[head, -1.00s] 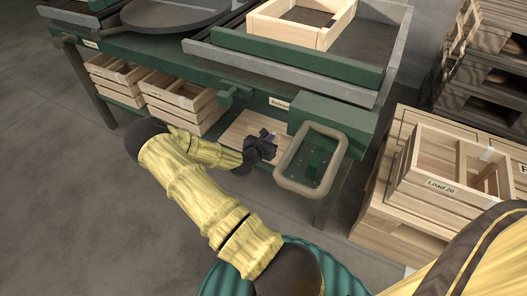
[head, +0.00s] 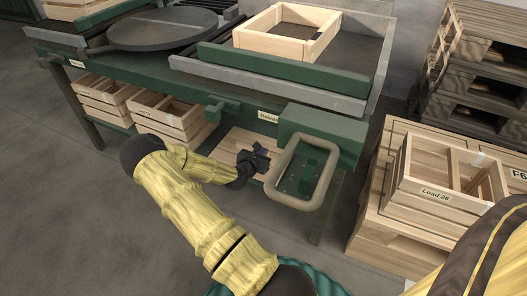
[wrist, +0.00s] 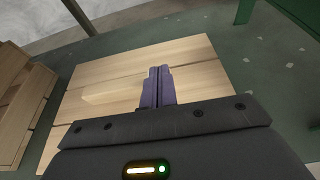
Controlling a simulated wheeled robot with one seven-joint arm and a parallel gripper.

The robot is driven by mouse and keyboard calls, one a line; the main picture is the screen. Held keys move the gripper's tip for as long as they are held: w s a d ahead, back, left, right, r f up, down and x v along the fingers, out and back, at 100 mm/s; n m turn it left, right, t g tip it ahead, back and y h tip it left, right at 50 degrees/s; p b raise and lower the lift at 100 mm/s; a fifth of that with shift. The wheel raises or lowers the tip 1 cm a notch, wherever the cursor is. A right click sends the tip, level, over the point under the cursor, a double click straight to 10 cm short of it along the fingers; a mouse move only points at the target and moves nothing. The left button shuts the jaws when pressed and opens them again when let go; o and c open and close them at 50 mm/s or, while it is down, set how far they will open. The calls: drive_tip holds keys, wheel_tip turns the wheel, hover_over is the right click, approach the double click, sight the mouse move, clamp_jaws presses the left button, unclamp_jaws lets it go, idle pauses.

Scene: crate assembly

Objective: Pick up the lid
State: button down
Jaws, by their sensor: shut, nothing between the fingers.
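The lid appears to be the flat, pale wooden slatted panel (head: 225,144) lying low under the green workbench, partly hidden by my arm in the head view. In the wrist view the panel (wrist: 200,75) fills the middle, with a raised wooden strip (wrist: 97,97) across its planks. My gripper (head: 264,155) is beside the tray-like frame under the bench front. In the wrist view its two purple-grey fingers (wrist: 158,70) are together and empty, pointing over the panel. I cannot tell whether the fingertips touch it.
Wooden crates (head: 165,120) stand under the bench, left of the panel; a crate side (wrist: 22,110) shows close by in the wrist view. The rounded beige frame (head: 299,203) hangs close right of my gripper. The green bench edge (head: 240,112) is above. Another crate (head: 432,195) stands right.

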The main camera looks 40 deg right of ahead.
drive_tip(key=a, duration=0.1)
drive_tip(key=s+a+p, duration=0.1)
drive_tip(key=a, duration=0.1)
drive_tip(key=s+a+p, duration=0.1)
drive_tip(key=a, duration=0.1)
drive_tip(key=shift+s+a+f, duration=0.15)
drive_tip(key=shift+a+f, duration=0.1)
drive_tip(key=shift+f, duration=0.05)
drive_tip(key=shift+s+a+f+p, duration=0.15)
drive_tip(key=shift+s+a+p, duration=0.1)
drive_tip(key=shift+a+p, duration=0.15)
drive_tip(key=shift+w+r+p, duration=0.1)
drive_tip(key=shift+r+p, duration=0.65)
drive_tip(key=shift+r, duration=0.05)
drive_tip(key=shift+r, duration=0.1)
drive_tip(key=shift+d+r+p, duration=0.1)
drive_tip(key=shift+r+p, duration=0.3)
drive_tip(key=shift+p, duration=0.25)
drive_tip(key=s+a+p, duration=0.4)
drive_tip(key=a, duration=0.7)
drive_tip(key=shift+s+a, duration=0.15)
drive_tip(key=shift+s, duration=0.15)
